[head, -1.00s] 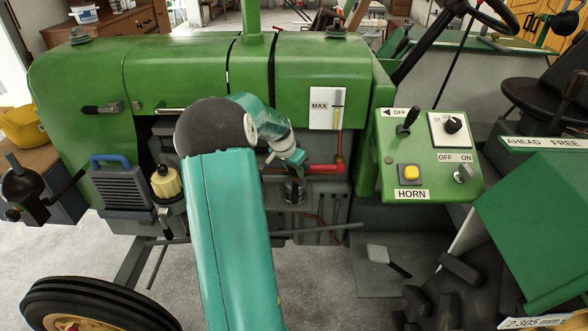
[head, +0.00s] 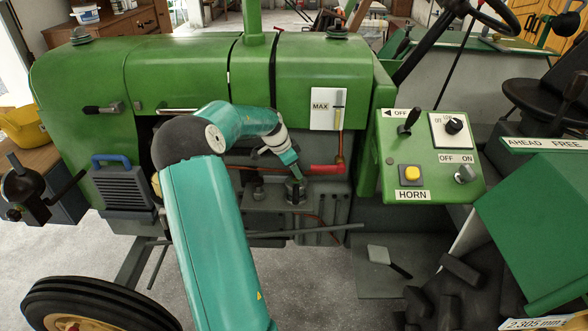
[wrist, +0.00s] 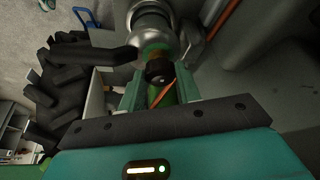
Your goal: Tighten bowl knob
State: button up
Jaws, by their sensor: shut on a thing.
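In the wrist view, the small black round knob (wrist: 158,72) sits between the two fingertips of my gripper (wrist: 157,82). My gripper is shut on this knob. Just beyond the knob are a greenish-brown bowl part (wrist: 155,50) and a shiny metal cylinder (wrist: 150,24). In the head view, my gripper (head: 295,180) reaches down to a small dark metal fitting (head: 297,194) on the tractor's side, below the red hose. The knob itself cannot be made out there, and my wrist and fingers cover part of the fitting.
The red hose (head: 327,169) and MAX gauge (head: 328,108) are close to my wrist. A grey rod (head: 310,231) crosses below. The green control panel (head: 430,155) stands to the right. A blue-handled grey box (head: 122,187) is at left, beside my arm.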

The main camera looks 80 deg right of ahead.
jog(key=shift+w, duration=0.1)
jog(key=o, duration=0.7)
jog(key=shift+r, duration=0.15)
jog(key=v, duration=1.3)
jog(key=shift+r, duration=0.3)
jog(key=shift+w+a, duration=0.1)
